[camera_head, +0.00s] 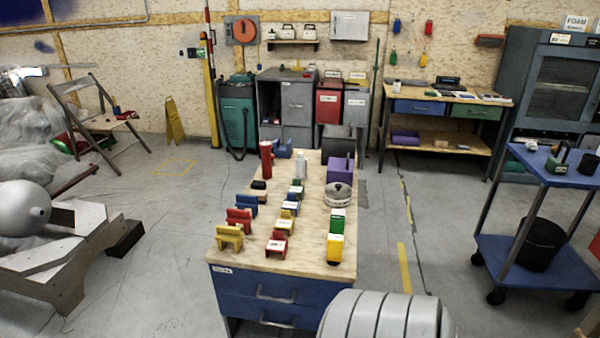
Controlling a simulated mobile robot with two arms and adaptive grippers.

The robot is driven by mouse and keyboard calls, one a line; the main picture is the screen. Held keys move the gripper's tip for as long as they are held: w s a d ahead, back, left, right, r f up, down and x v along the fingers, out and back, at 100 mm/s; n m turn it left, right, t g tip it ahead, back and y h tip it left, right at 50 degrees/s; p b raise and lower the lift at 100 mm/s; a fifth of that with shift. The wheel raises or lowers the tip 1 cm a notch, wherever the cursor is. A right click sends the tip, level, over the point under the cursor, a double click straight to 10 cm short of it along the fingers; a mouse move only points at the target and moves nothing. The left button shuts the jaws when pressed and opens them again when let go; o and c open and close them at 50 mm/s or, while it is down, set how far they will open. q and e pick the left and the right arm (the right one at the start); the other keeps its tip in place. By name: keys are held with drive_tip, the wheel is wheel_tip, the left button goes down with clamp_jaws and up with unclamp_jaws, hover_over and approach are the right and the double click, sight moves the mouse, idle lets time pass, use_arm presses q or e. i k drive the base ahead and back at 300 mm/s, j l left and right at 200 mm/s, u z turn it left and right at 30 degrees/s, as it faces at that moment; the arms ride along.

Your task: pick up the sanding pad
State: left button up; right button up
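The workbench (235,262) has a light wooden top and blue drawers, and stands in the middle of the head view. Several small coloured items lie on it in rows, many with white labels. On its left are a yellow one (229,238), a red one (239,219) and a blue one (246,203). A small black item (258,185) lies farther back. At this size I cannot tell which item is the sanding pad. Neither of my grippers shows.
A purple box (340,170), a round metal item (338,193) and a red cylinder (266,160) also stand on the bench. A blue cart (560,177) is at right, a low grey-topped bench (70,250) at left. Floor on both sides of the workbench is mostly clear.

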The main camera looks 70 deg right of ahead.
sight(256, 185)
drive_tip(key=z, duration=1.75)
drive_tip(key=u, duration=0.9)
drive_tip(key=z, duration=0.35)
drive_tip(key=i+j+z, duration=0.25)
drive_tip(key=i+z, duration=0.2)
drive_tip(key=i+j+z, duration=0.6)
drive_tip(key=j+z, duration=0.25)
